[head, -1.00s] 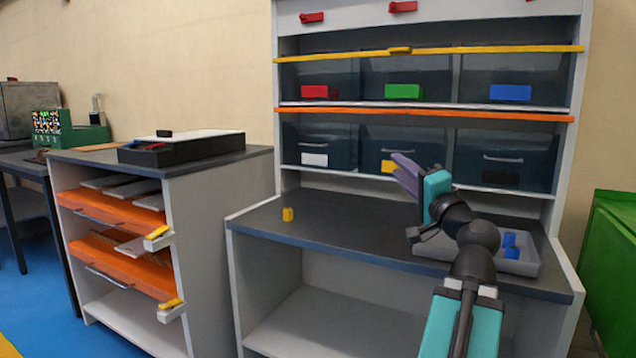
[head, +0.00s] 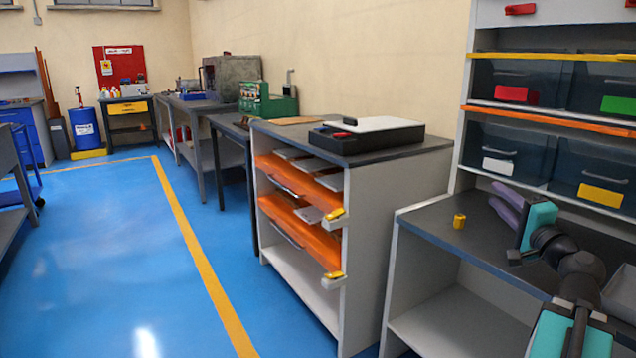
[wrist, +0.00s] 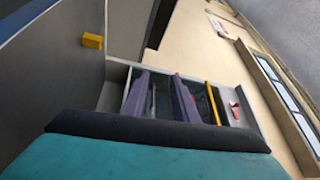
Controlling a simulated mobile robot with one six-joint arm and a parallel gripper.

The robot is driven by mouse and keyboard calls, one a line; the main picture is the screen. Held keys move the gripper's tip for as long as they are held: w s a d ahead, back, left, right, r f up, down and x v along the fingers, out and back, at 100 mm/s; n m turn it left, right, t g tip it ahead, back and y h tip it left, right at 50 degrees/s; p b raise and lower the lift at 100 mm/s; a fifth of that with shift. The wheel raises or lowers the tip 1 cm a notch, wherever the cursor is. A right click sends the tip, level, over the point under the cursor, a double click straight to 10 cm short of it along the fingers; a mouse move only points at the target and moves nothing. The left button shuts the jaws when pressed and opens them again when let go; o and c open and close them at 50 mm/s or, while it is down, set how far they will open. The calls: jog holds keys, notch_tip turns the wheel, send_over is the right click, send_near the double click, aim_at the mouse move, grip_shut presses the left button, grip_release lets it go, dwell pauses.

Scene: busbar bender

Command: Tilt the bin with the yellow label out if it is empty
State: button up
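The bin with the yellow label (head: 600,195) is in the lower bin row at the right edge of the head view. It is dark, translucent and upright, with a light handle above the label. Its inside cannot be made out. My gripper (head: 505,202) is in front of the bins, above the grey bench top and to the left of the yellow-label bin, not touching it. Its two purple fingers also show in the wrist view (wrist: 168,98), apart with nothing between them.
A small yellow piece (head: 459,221) stands on the bench (head: 425,218). The white-label bin (head: 507,148) is beside the yellow-label one; red-label (head: 515,80) and green-label (head: 610,90) bins are above. An orange-drawer cabinet (head: 385,215) stands left. The blue floor (head: 110,260) is clear.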

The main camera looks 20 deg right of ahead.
jog(key=w+a+f+n+g+y+p, duration=0.3)
jog(key=w+a+f+g+y+p, duration=0.25)
jog(key=w+a+f+p, duration=0.8)
jog(key=s+a+f+n+g+y+p, duration=0.2)
jog(key=a+f+g+p, duration=0.1)
jog(key=a+f, duration=0.8)
jog(key=s+a+f+n+g+y+p, duration=0.25)
jog(key=a+f, duration=0.45)
jog(key=a, duration=0.9)
jog(key=s+a+f+n+g+h+p, duration=0.1)
jog(key=s+a+f+n+g+p, duration=0.2)
jog(key=s, duration=0.4)
jog(key=s+a+f+g+p, duration=0.3)
jog(key=s+a+f, duration=0.2)
jog(key=s+f, duration=0.1)
jog(key=s+a+f+n+g+h+p, duration=0.1)
jog(key=s+a+f+n+g+p, duration=0.2)
jog(key=s, duration=0.4)
jog(key=s+d+f+n+g+h+p, duration=0.1)
jog(key=s+d+f+n+g+h, duration=0.1)
jog(key=s, duration=0.5)
jog(key=s+d+f+n+g+h+p, duration=0.1)
jog(key=s+d+f+n+g+h, duration=0.1)
jog(key=s+d, duration=0.3)
jog(key=s+f+h, duration=0.1)
jog(key=s, duration=0.2)
jog(key=shift+s+f+g, duration=0.15)
jog(key=shift+s+g, duration=0.1)
jog(key=shift+g, duration=0.15)
